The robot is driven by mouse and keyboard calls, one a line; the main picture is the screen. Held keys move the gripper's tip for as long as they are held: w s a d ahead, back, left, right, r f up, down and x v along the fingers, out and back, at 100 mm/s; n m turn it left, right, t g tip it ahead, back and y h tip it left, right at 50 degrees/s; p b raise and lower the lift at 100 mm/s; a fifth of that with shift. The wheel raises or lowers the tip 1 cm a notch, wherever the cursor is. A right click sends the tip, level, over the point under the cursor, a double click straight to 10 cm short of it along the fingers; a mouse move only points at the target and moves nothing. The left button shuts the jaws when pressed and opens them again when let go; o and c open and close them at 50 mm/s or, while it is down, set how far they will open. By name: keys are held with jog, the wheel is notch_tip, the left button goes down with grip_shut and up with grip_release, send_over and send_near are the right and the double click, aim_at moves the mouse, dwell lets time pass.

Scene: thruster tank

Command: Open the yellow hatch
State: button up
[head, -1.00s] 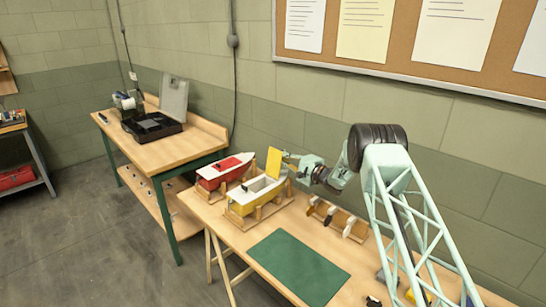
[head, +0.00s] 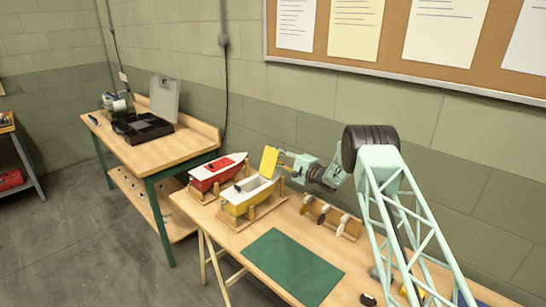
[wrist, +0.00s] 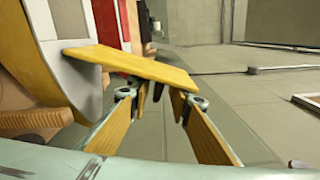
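The yellow hatch (head: 269,160) stands raised, nearly upright, at the back end of the yellow-and-white boat (head: 249,191). The boat's deck opening is uncovered. My gripper (head: 281,153) is just right of the hatch, near its upper part. In the wrist view the hatch (wrist: 135,63) is a yellow plate across the tips of my gripper (wrist: 158,97). The two fingers are apart with a gap between them, and the plate hides part of the tips. I cannot tell whether they touch it. Part of the boat (wrist: 62,55) shows at left.
A red-and-white boat (head: 218,172) sits close behind-left on the same bench. A wooden rack (head: 330,216) and a green mat (head: 293,266) lie nearer, with bare bench around them. A second bench at left holds an open black case (head: 142,128).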

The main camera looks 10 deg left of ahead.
jog(key=shift+s, duration=0.1)
jog(key=v, duration=1.1)
jog(key=shift+s+d, duration=0.2)
jog(key=shift+d, duration=0.1)
dwell(0.3)
